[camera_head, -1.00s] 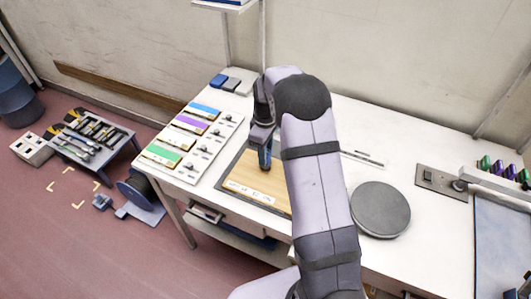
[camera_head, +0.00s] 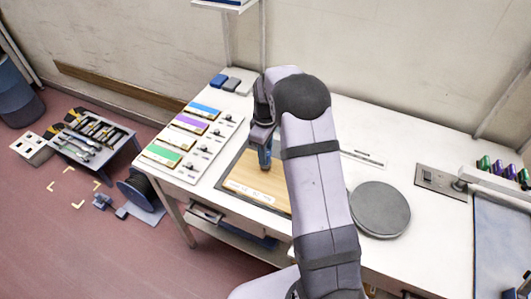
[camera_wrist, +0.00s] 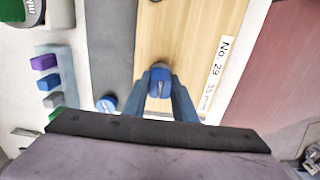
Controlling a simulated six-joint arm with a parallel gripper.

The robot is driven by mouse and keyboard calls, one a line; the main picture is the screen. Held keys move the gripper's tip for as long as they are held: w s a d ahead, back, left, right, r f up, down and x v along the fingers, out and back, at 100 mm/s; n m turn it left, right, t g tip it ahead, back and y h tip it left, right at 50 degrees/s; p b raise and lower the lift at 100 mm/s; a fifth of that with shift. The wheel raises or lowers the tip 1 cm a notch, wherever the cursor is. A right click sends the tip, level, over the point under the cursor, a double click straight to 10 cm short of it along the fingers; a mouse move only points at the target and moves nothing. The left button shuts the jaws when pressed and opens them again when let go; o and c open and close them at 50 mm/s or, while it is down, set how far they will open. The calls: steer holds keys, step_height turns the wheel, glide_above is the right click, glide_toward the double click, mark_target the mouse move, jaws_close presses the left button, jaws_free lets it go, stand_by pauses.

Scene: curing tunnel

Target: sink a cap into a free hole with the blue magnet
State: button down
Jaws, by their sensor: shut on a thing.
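My gripper (camera_wrist: 160,95) is shut on a blue piece, which looks like the blue magnet (camera_wrist: 160,77). It is over the wooden board (camera_wrist: 185,30), and the fingers point down at it. I cannot tell whether the piece touches the wood. In the head view my gripper (camera_head: 265,163) is above the same board (camera_head: 262,188), partly behind my arm. No cap can be made out under the blue piece.
A round blue piece (camera_wrist: 106,103) lies left of my gripper in the wrist view. A colour-striped panel (camera_head: 222,128) lies left of the board. A grey disc (camera_head: 380,209) lies to the right, and a rack of coloured pieces (camera_head: 497,168) stands at far right.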

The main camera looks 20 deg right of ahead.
steer(key=shift+f+b, duration=0.45)
steer(key=shift+f, duration=0.35)
stand_by(1.1)
steer(key=shift+s+a+f, duration=0.15)
steer(key=shift+s, duration=0.05)
stand_by(1.4)
steer(key=shift+r+p, duration=2.8)
steer(key=shift+r, duration=0.8)
steer(key=shift+w, duration=0.1)
